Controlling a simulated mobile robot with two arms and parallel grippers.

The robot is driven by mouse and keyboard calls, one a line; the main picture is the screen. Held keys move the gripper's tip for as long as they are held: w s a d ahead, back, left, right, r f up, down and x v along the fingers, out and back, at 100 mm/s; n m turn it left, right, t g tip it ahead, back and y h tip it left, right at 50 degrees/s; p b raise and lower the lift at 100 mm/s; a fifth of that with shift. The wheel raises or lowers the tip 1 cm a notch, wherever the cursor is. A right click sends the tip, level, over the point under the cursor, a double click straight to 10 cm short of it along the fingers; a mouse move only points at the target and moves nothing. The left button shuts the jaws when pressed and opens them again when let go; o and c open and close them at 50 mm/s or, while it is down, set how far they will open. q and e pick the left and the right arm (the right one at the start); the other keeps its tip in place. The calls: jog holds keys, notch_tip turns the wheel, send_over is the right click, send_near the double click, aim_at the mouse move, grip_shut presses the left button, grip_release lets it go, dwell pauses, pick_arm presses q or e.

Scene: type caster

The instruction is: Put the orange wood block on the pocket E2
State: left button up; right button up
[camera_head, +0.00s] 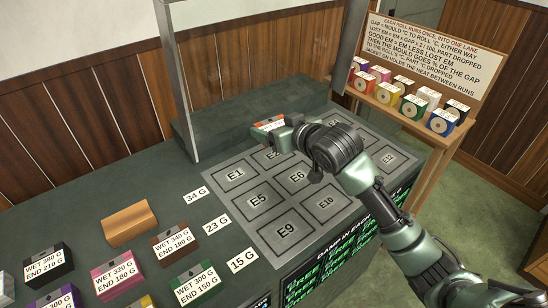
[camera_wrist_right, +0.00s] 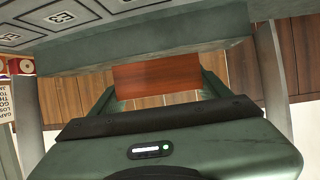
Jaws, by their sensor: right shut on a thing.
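My right gripper (camera_head: 272,124) is shut on the orange wood block (camera_head: 266,120) and holds it above the far edge of the pocket grid. In the head view the block shows an orange top and a pale front face. In the right wrist view the block (camera_wrist_right: 156,74) is reddish orange, between the two fingers. Pocket E2 (camera_head: 270,155) lies just below the gripper in the head view, partly covered by it. My left gripper is not in view.
Pockets E1 (camera_head: 236,174) and E5 (camera_head: 259,201) are bare. A plain tan block (camera_head: 129,222) and labelled black (camera_head: 47,269), brown (camera_head: 173,246), pink (camera_head: 117,276) and green (camera_head: 195,285) blocks stand at the left. A raised ledge (camera_head: 240,108) runs behind the grid.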

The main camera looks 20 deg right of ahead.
notch_tip(320, 180, up, 8)
jog(key=r+n+y, duration=0.1)
send_over(273, 156)
notch_tip(273, 156, down, 20)
jog(key=shift+w+r+b, duration=0.1)
jog(key=shift+b, duration=0.35)
jog(key=o, duration=1.5)
jog(key=shift+f, duration=0.2)
jog(key=shift+c, duration=0.2)
jog(key=shift+r, duration=0.1)
jog(key=v, duration=1.2)
jog(key=shift+w+d+r, duration=0.1)
jog(key=shift+d+r, duration=0.05)
jog(key=shift+d, duration=0.1)
